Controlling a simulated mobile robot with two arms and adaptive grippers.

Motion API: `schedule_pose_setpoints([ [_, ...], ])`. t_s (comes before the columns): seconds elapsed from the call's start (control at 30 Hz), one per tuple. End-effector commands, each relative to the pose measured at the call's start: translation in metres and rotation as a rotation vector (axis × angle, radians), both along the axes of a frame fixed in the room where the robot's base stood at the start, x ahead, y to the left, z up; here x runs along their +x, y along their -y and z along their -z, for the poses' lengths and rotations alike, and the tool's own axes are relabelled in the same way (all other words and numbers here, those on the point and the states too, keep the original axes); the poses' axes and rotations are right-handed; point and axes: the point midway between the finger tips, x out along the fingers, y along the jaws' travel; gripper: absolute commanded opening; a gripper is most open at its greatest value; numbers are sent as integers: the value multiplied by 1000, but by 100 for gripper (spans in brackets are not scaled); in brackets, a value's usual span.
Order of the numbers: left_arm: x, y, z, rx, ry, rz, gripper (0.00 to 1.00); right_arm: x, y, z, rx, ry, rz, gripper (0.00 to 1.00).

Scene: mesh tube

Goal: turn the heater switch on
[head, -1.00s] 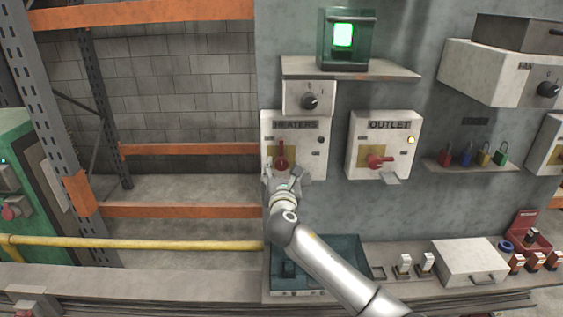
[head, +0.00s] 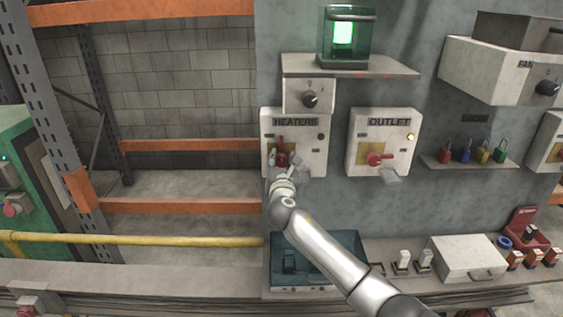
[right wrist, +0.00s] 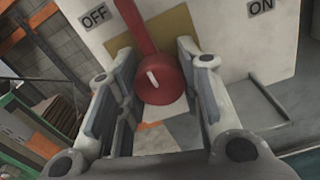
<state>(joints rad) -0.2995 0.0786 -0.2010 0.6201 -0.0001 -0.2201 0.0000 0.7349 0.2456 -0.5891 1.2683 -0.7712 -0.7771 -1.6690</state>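The heaters box (head: 308,149) is a pale panel on the grey wall, and its small round lamp at the right looks dark. Its red switch (head: 282,144) stands upright in the head view, its lower part hidden by my right gripper (head: 284,168). In the right wrist view, the red switch (right wrist: 160,84) has its round part between the two open fingers of the right gripper (right wrist: 163,95). The right finger is very close to it; I cannot tell whether it touches. OFF is printed left of the switch, ON farther right. My left gripper is not in view.
The outlet box (head: 365,125) with a red switch and lit lamp is to the right. A small knob box (head: 309,96) sits above, under a shelf (head: 350,67) with a green-lit case. A ledge below holds a teal tray (head: 345,245) and a white box (head: 466,258).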

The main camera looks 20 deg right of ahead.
Motion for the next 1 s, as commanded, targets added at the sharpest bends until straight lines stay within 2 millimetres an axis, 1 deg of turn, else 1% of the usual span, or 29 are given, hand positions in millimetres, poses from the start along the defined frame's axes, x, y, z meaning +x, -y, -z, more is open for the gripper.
schedule_pose_setpoints([
  [0.03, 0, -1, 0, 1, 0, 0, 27, 0, 0, 0, 0, 0, 0, 22],
  [0.1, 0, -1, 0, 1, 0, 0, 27, 0, 0, 0, 0, 0, 0, 13],
  [0.13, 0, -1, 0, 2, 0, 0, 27, 0, 0, 0, 0, 0, 0, 10],
  [0.37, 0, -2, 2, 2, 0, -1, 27, 0, 0, 1, 21, 6, -1, 10],
  [0.57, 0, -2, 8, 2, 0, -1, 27, 0, -1, 2, 104, 30, -1, 10],
  [0.77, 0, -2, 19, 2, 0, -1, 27, 0, 0, 3, 253, 74, 0, 10],
  [1.0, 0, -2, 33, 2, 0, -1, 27, 0, 0, 3, 473, 137, 0, 10],
])
